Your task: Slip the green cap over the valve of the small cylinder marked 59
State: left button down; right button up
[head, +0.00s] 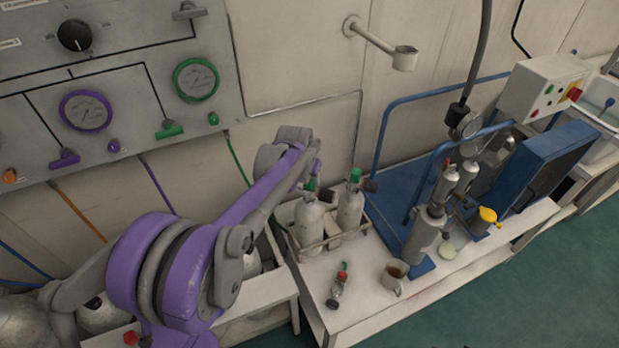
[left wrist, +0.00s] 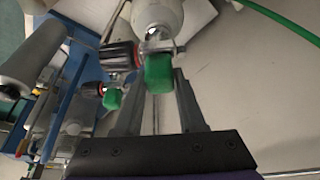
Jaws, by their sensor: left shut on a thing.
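Two small pale cylinders stand in a rack, the left one (head: 309,222) and the right one (head: 350,208). Each has a valve with a dark knob, and the number 59 is not legible on either. My left gripper (head: 312,178) is above the left cylinder, pointing down. In the left wrist view its fingers are shut on a green cap (left wrist: 158,72), which is at that cylinder's valve (left wrist: 158,46). How far the cap sits over the valve I cannot tell. A second green piece (head: 355,175) tops the right cylinder. My right gripper is not in view.
The rack (head: 328,243) stands on a white bench with a mug (head: 394,277) and a small red-topped fitting (head: 338,288) in front. A blue-framed compressor with grey cylinders (head: 425,235) is at the right. The gauge panel (head: 120,80) is behind at the left.

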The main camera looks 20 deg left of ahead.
pick_arm(q)
jog(key=shift+f, duration=0.3)
jog(key=shift+c, duration=2.1)
grip_release()
jog(key=shift+r, duration=0.1)
jog(key=v, duration=1)
jog(key=shift+s+r, duration=0.2)
jog(key=shift+r, duration=0.1)
jog(key=s+d+f, duration=0.2)
jog(key=s+d, duration=0.1)
jog(key=s, duration=0.5)
jog(key=s+d+f+p, duration=0.1)
jog(key=s+d+f, duration=0.1)
jog(key=s, duration=0.7)
jog(key=s+d+f+t+p, duration=0.1)
jog(key=s+d+f, duration=0.1)
jog(key=s, duration=0.7)
jog(key=shift+s+d+f, duration=0.2)
jog(key=shift+d+f, duration=0.2)
jog(key=shift+d, duration=0.4)
